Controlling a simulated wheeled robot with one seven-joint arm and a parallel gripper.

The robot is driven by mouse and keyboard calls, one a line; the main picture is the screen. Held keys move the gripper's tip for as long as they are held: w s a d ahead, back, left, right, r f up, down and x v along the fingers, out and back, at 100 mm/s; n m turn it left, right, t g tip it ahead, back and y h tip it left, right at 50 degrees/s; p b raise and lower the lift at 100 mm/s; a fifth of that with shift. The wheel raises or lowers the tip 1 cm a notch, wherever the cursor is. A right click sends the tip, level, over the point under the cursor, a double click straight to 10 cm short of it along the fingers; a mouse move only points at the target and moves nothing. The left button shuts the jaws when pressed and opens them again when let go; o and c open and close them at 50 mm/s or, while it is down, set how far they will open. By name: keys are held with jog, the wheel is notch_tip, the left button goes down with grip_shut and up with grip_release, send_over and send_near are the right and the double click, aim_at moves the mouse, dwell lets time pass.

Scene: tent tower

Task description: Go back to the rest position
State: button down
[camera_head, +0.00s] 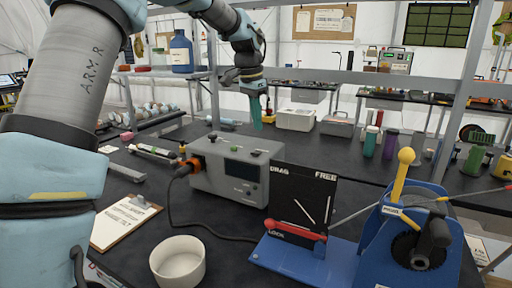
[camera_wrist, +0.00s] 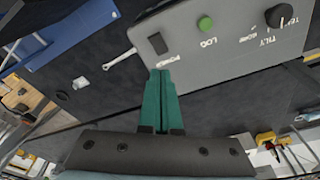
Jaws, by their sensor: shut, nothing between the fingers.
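My gripper (camera_head: 256,111) has green fingers and hangs above the bench, near the back of the grey instrument box (camera_head: 232,178). In the wrist view, the green fingers of my gripper (camera_wrist: 160,85) are pressed together with nothing between them. The fingers appear apart from the box.
A white bowl (camera_head: 178,262), a clipboard (camera_head: 125,221) and a blue device with a yellow-knobbed lever (camera_head: 403,172) stand on the black bench. A black DRAG/FREE panel (camera_head: 302,203) stands right of the box. Metal shelf posts rise behind.

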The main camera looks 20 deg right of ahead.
jog(key=shift+a, duration=0.1)
dwell(0.4)
jog(key=s+a+f+n+t+y, duration=0.1)
jog(key=a+f+n, duration=0.2)
jog(key=a, duration=0.7)
jog(key=a+f+n, duration=0.3)
jog(key=a+n, duration=0.1)
jog(key=a, duration=0.6)
jog(key=s+a+f+n, duration=0.3)
jog(key=s+a, duration=0.3)
jog(key=a, duration=0.3)
jog(key=s+a+f+n, duration=0.3)
jog(key=s+a+n, duration=0.2)
jog(key=s+a, duration=0.2)
jog(key=shift+a+f+y, duration=0.15)
jog(key=shift+a+y, duration=0.15)
jog(key=shift+a, duration=0.8)
